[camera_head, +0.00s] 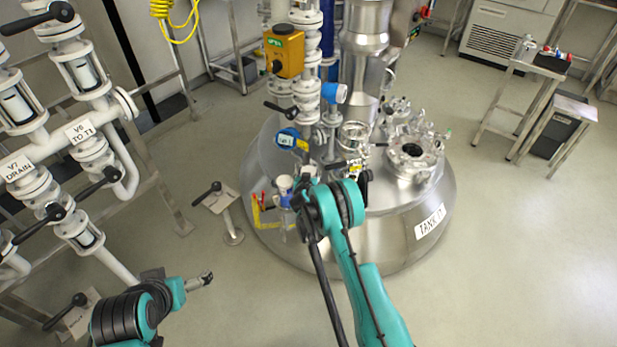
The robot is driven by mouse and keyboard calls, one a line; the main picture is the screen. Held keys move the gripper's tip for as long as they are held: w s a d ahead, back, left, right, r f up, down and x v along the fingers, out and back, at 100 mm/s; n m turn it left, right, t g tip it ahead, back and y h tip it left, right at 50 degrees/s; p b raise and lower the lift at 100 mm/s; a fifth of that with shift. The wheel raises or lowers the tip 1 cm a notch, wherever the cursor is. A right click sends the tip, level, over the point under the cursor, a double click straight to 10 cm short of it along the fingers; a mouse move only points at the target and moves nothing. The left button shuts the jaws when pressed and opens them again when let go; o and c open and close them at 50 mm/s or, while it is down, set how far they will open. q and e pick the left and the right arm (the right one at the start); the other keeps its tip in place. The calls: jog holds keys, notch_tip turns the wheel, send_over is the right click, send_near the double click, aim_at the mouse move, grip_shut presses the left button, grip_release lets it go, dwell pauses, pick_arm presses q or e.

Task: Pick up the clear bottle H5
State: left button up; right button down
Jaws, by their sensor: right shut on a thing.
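A small clear bottle (285,217) with a pale blue and white top stands upright at the yellow holder on the near left side of the tank. No H5 marking can be read on it. My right gripper (292,195) is at the bottle's upper part and shut on it, partly hidden behind my own wrist. Whether the bottle is lifted clear of the holder cannot be told. My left gripper (199,281) is low on the left, away from the bottle, over the floor. Its finger opening cannot be made out.
The steel tank T1 (400,240) with valves and pipes fills the middle. A yellow holder (258,218) with red items is on its left side. White pipework (60,140) stands at left. A small bench (540,65) is at back right. The floor at right is free.

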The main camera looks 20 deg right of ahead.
notch_tip(320, 180, up, 16)
jog(key=p, duration=0.5)
